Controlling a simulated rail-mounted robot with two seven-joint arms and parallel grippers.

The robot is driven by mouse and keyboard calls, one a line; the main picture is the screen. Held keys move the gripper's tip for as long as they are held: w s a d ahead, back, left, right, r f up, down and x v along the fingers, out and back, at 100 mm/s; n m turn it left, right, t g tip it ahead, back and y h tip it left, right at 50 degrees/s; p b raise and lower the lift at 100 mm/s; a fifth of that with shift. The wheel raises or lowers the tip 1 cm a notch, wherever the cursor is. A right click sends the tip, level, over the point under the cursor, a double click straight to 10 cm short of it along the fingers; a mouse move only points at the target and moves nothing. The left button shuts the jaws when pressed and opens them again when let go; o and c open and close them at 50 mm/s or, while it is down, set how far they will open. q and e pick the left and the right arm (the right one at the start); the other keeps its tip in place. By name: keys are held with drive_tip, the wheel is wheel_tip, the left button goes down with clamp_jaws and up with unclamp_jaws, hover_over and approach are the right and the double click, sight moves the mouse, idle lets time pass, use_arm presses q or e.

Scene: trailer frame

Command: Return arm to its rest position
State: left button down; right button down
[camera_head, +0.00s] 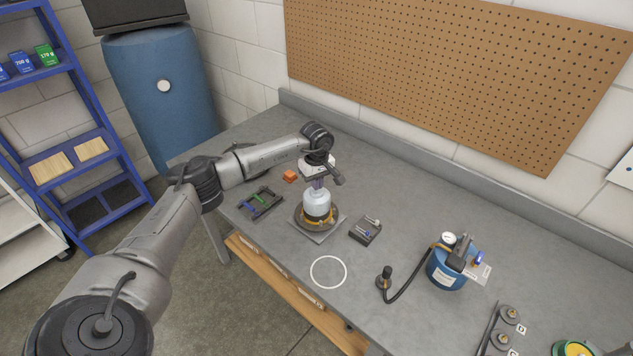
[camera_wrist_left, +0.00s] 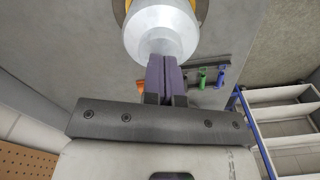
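My left gripper (camera_head: 318,184) is directly above a white canister (camera_head: 317,203), its purple fingers pointing down at the canister's top. In the left wrist view the fingers (camera_wrist_left: 165,78) are close together and overlap the narrow neck of the canister (camera_wrist_left: 160,33). I cannot tell whether they hold the neck or a thin part of it. The canister stands upright in a round dark holder with yellow parts on a square plate (camera_head: 302,229). My left arm reaches in from the lower left over the bench (camera_head: 400,215). My right gripper is not in view.
A dark rack with green and blue parts (camera_head: 260,204), an orange block (camera_head: 290,176) and a small dark box (camera_head: 365,231) surround the canister. A blue tank with gauge (camera_head: 448,273) and hose stands right. A blue shelf (camera_head: 85,130) and blue barrel (camera_head: 160,85) are left.

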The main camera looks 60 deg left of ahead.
use_arm(q)
drive_tip(key=shift+f, duration=0.45)
drive_tip(key=shift+r, duration=0.15)
drive_tip(key=shift+r+p, duration=1.25)
drive_tip(key=shift+r, duration=0.5)
drive_tip(key=shift+r+p, duration=1.2)
drive_tip(key=shift+r, duration=0.5)
